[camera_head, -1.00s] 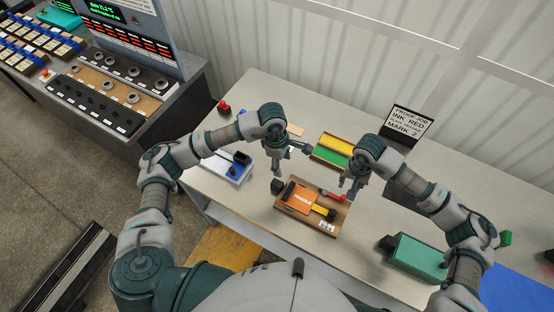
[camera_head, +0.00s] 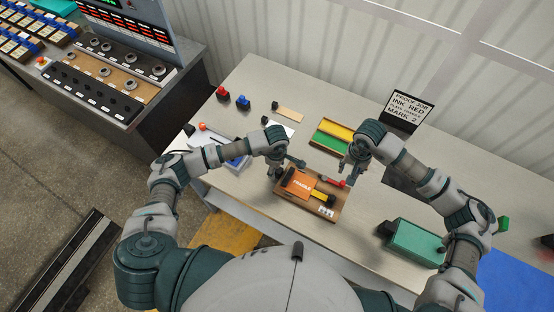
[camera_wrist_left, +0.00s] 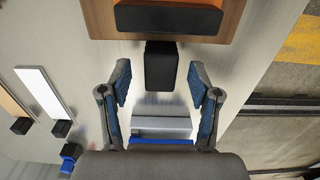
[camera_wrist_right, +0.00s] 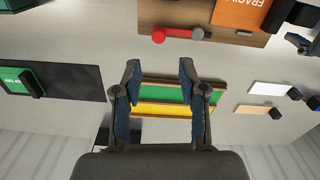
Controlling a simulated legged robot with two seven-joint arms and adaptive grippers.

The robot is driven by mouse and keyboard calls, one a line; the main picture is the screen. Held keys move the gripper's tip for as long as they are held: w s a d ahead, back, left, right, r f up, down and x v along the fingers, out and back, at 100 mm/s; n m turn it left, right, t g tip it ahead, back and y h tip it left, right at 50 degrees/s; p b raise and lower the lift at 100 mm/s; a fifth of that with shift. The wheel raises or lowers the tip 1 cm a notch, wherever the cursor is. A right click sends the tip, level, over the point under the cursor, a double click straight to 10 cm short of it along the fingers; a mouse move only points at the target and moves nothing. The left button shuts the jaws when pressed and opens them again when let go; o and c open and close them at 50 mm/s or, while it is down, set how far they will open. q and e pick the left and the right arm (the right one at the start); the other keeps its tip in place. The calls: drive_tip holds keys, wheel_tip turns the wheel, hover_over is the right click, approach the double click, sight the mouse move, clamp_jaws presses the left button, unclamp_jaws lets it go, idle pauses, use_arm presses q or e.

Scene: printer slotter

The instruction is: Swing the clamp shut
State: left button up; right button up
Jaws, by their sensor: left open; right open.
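A wooden fixture (camera_head: 331,214) on the table holds an orange plate marked FRAGILE (camera_head: 299,184). A red bar with a ball end (camera_head: 333,181) lies along its far edge; the right wrist view shows this bar (camera_wrist_right: 175,33) with a grey end piece. I cannot tell for certain which part is the clamp. My left gripper (camera_head: 277,170) is open at the fixture's left end. In the left wrist view, a black block (camera_wrist_left: 161,68) at the fixture's edge sits between its fingers (camera_wrist_left: 159,80). My right gripper (camera_head: 350,170) is open and empty beyond the red bar; its fingers (camera_wrist_right: 160,75) point toward the fixture.
A green and yellow tray (camera_head: 330,138) lies behind the fixture. A green box (camera_head: 415,243) stands at the right. A blue-and-white item (camera_head: 237,162) is partly hidden by my left arm. Stampers (camera_head: 243,102) stand at the back left.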

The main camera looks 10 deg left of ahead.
use_arm(q)
drive_tip(key=shift+f, duration=1)
drive_tip(key=shift+d, duration=0.15)
